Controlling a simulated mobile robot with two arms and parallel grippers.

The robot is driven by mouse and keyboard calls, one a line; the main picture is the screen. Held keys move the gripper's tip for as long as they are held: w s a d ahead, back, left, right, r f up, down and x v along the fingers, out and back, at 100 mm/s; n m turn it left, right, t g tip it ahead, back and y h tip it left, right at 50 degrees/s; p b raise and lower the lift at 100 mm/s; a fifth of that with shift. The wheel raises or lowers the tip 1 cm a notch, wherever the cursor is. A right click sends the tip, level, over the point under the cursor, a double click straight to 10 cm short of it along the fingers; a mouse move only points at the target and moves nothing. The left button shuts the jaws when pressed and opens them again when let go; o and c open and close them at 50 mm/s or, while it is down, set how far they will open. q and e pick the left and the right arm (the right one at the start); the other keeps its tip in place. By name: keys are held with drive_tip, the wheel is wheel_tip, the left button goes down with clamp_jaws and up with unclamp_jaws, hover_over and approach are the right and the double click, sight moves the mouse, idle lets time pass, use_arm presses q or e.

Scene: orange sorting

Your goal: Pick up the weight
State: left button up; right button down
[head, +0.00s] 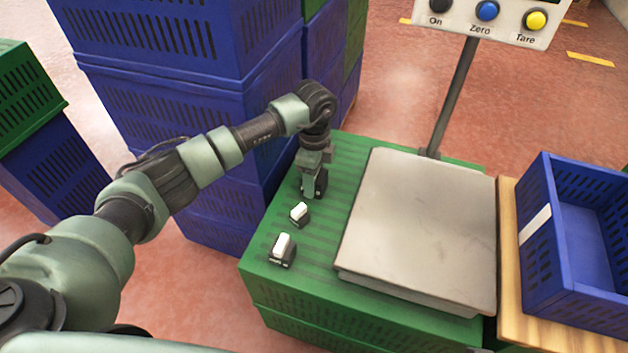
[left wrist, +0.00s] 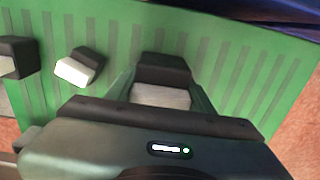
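My left gripper (head: 314,188) points down at the far left part of the green crate top. A weight with a dark body and a pale face (left wrist: 162,75) sits between its two fingers in the left wrist view. The fingers are close on both sides of it; I cannot tell whether they press on it. In the head view a finger hides most of this weight. Two more black-and-white weights stand nearer on the crate: one close to the gripper (head: 299,213) and a larger-looking one (head: 282,250). My right gripper is not in view.
A scale with a grey plate (head: 420,225) and a display post (head: 455,95) takes up the right of the green crate (head: 300,285). Blue crates (head: 190,110) are stacked behind my left arm. An open blue crate (head: 545,245) stands on a wooden surface (head: 508,245) at the right.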

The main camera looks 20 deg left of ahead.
use_arm(q)
clamp_jaws()
drive_tip(key=shift+w+r, duration=0.1)
drive_tip(key=shift+r, duration=0.1)
